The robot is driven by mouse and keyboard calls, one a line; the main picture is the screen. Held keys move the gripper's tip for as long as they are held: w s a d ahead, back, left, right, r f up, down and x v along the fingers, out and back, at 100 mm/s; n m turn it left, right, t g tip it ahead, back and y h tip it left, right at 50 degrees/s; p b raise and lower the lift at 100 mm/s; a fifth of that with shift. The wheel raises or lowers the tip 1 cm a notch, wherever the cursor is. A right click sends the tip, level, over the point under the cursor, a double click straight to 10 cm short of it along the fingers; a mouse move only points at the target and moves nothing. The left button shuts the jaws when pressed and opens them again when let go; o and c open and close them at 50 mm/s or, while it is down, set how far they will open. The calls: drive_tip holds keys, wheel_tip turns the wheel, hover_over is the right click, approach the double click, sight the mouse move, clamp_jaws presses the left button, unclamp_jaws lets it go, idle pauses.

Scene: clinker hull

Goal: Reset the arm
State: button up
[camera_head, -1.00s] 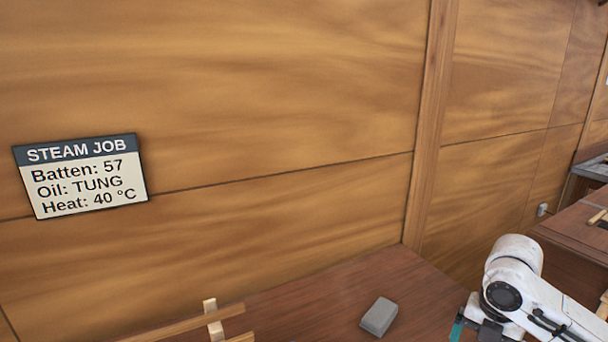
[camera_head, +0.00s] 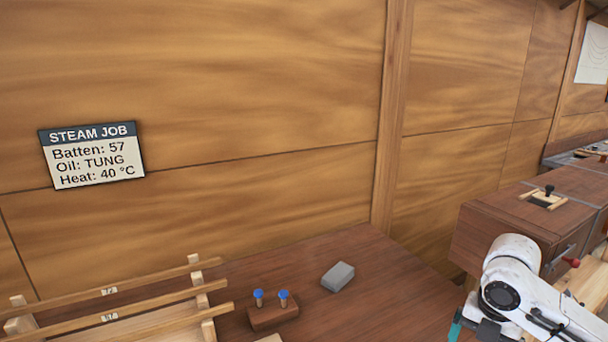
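My white arm (camera_head: 525,285) shows at the lower right, bent, with its elbow joint uppermost. A dark part and a teal part (camera_head: 455,328) of it show at the bottom edge. My gripper itself is out of the frame, so its fingers and anything in them are hidden.
A wooden bench (camera_head: 375,275) holds a grey block (camera_head: 338,277), a small wooden stand (camera_head: 273,315) with two blue-topped pegs, and a batten rack (camera_head: 207,300). A steam job sign (camera_head: 92,155) hangs on the wooden wall. A wooden cabinet (camera_head: 515,230) stands behind my arm.

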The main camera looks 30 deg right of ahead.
drive_tip(key=w+a+r+m+t+y, duration=0.2)
drive_tip(key=w+a+m+t, duration=0.1)
drive_tip(key=w+a, duration=0.55)
drive_tip(key=w+a+r+m+t+y, duration=0.1)
drive_tip(key=w+a+m+t, duration=0.4)
drive_tip(key=a, duration=0.7)
drive_tip(key=s+a+f+m+g, duration=0.1)
drive_tip(key=s+a+f+m, duration=0.2)
drive_tip(key=f, duration=0.1)
drive_tip(key=s+a+f+m+g, duration=0.1)
drive_tip(key=s+a+f+m, duration=0.2)
drive_tip(key=f, duration=0.1)
drive_tip(key=s+a+f+m+g, duration=0.1)
drive_tip(key=s+a+f+m, duration=0.1)
drive_tip(key=s+a+f, duration=0.1)
drive_tip(key=shift+s+a+f+m+g, duration=0.15)
drive_tip(key=shift+f+m+g, duration=0.2)
drive_tip(key=shift+f, duration=0.25)
drive_tip(key=s+d+f+m+g+h, duration=0.1)
drive_tip(key=s+d+f+m, duration=0.1)
drive_tip(key=s, duration=0.5)
drive_tip(key=s+d+f+m+g+h, duration=0.2)
drive_tip(key=s+f, duration=0.3)
drive_tip(key=s, duration=0.3)
drive_tip(key=shift+s+d+m, duration=0.3)
drive_tip(key=shift+d+m, duration=0.3)
drive_tip(key=shift+m, duration=0.15)
drive_tip(key=shift+f, duration=0.1)
